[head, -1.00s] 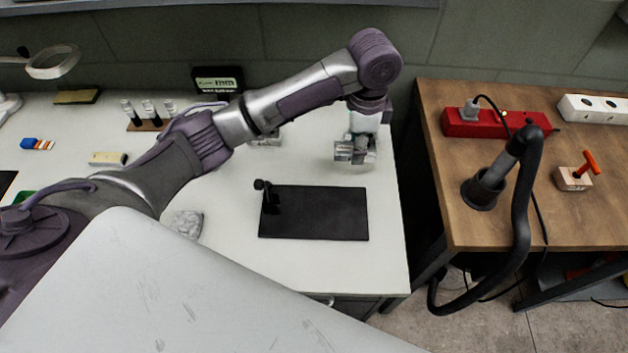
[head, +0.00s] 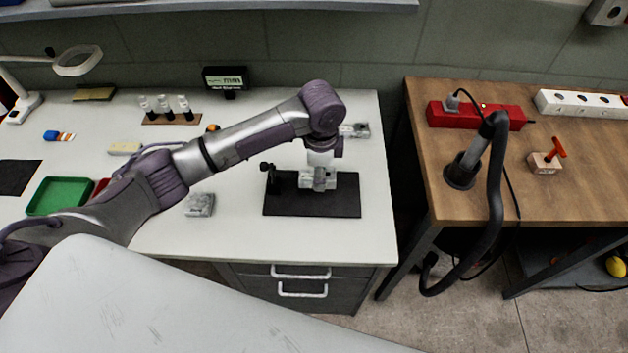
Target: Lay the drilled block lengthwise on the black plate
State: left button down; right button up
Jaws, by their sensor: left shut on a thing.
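The black plate (head: 338,207) lies flat on the white table, with a black clamp-like upright piece (head: 272,180) at its back left. My left gripper (head: 318,182) is over the middle of the plate, pointing down. It is shut on a small light grey piece, which I take to be the drilled block. The fingers and the block blend together, so its holes and its lengthwise direction cannot be made out. I cannot tell whether the block touches the plate. My right gripper is not in view.
A grey block (head: 200,204) lies left of the plate and a grey metal part (head: 355,130) behind it. A green tray (head: 60,196), vial rack (head: 170,119) and small display (head: 226,79) stand further left. A wooden bench (head: 580,200) is at the right.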

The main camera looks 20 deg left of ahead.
pick_arm(q)
jog(key=shift+w+a+f, duration=0.25)
jog(key=shift+a+f, duration=0.15)
jog(key=shift+a, duration=0.2)
jog(key=shift+f+p, duration=0.4)
jog(key=shift+f, duration=1.6)
jog(key=c, duration=0.6)
grip_release()
jog(key=shift+s+f, duration=0.1)
jog(key=shift+f, duration=0.05)
jog(key=shift+c, duration=0.2)
notch_tip(320, 180, up, 12)
jog(key=shift+r+b, duration=0.15)
jog(key=shift+b, duration=0.3)
